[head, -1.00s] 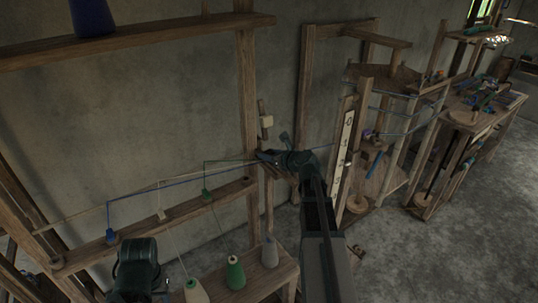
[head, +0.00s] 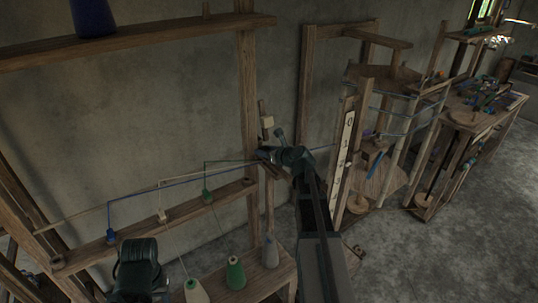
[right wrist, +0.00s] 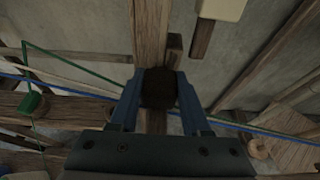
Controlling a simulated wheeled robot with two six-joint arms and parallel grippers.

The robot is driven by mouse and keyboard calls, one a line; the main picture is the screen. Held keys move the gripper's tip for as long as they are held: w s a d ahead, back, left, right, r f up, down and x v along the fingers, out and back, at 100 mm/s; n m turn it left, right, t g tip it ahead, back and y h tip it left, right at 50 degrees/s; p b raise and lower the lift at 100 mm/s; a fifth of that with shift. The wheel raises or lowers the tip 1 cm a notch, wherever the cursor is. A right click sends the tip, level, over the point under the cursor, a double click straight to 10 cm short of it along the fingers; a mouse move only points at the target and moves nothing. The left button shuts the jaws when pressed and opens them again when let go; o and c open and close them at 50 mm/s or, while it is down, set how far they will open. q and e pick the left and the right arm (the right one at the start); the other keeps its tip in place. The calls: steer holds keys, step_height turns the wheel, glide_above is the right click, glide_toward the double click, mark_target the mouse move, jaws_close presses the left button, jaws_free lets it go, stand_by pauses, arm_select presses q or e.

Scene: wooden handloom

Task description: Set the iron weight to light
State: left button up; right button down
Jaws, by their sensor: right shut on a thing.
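The iron weight (right wrist: 159,88) shows in the right wrist view as a dark brown, rounded block. It sits between the two blue fingers of my right gripper (right wrist: 160,108), which are shut on it. A wooden bar (right wrist: 150,35) runs up behind it. In the head view my right gripper (head: 266,154) is at the wooden post, by the blue and green threads. The weight cannot be made out clearly there. My left gripper is not in view; only a dark part of my own arm shows at lower left.
A pale block (head: 267,121) is on a stick just above my right gripper. A numbered white scale (head: 345,145) stands to its right. Green (head: 236,272) and grey (head: 270,251) thread cones stand below. Taut threads cross beside the gripper. Open floor lies at right.

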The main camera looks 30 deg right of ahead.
steer(key=shift+w, duration=0.7)
steer(key=shift+s, duration=0.15)
steer(key=c, duration=0.8)
jaws_free()
steer(key=o, duration=0.4)
steer(key=shift+o, duration=0.2)
steer(key=p+v, duration=0.5)
steer(key=v, duration=0.7)
steer(key=shift+s+r, duration=0.15)
steer(key=shift+s, duration=0.05)
steer(key=shift+s+r, duration=0.15)
steer(key=shift+s, duration=0.45)
